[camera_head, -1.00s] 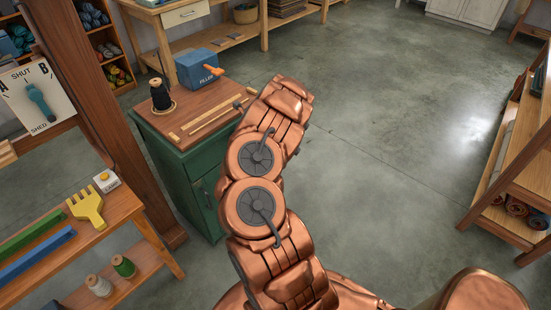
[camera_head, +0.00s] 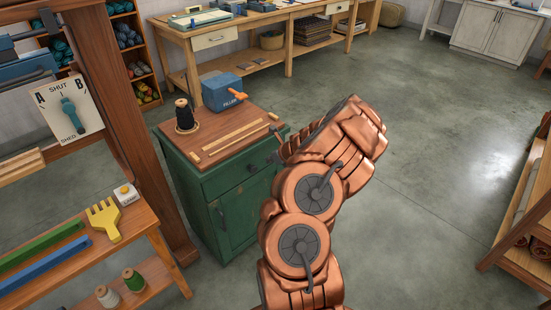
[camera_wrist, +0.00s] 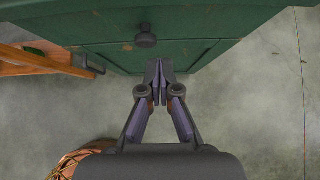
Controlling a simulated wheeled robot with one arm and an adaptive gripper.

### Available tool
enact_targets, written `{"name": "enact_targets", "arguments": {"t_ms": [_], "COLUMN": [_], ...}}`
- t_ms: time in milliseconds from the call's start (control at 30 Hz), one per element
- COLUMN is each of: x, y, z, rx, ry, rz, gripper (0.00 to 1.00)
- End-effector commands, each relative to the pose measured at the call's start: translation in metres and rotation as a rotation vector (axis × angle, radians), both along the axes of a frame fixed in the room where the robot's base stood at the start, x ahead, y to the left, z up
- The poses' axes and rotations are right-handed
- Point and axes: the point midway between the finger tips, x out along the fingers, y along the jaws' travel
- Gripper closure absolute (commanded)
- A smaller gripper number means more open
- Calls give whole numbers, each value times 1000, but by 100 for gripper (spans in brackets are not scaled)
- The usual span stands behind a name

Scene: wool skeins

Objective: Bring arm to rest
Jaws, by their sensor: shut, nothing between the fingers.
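My gripper (camera_wrist: 158,80) shows in the wrist view with its two fingers together and nothing between them. It points towards the front of a green cabinet (camera_wrist: 200,25) with a round dark knob (camera_wrist: 146,40). I cannot tell how far the fingertips are from the cabinet. In the head view my copper arm rises at the middle, in front of and to the right of the same cabinet (camera_head: 240,215). The gripper itself is hidden there behind the arm.
On the cabinet top stand a dark spool (camera_head: 185,116), a blue box (camera_head: 222,92) with an orange handle and wooden strips (camera_head: 234,136). A wooden bench (camera_head: 135,225) with a yellow comb (camera_head: 104,219) is at left. Shelving (camera_head: 525,215) stands right. Concrete floor (camera_head: 430,150) is open between.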

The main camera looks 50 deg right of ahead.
Motion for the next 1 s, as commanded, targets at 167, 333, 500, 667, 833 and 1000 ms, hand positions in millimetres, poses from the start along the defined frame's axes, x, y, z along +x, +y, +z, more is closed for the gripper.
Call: {"name": "enact_targets", "arguments": {"t_ms": [167, 333, 500, 667, 833, 1000], "x": [-15, -23, -27, -27, -21, 10], "y": [2, 2, 2, 2, 10, 64], "z": [13, 22, 26, 26, 33, 69], "rx": [3, 1, 1, 1, -10, -81], "ry": [0, 1, 1, 1, -5, -36], "rz": [-1, -1, -1, -1, 33, 238], "gripper": [100, 100, 100, 100, 100, 100]}}
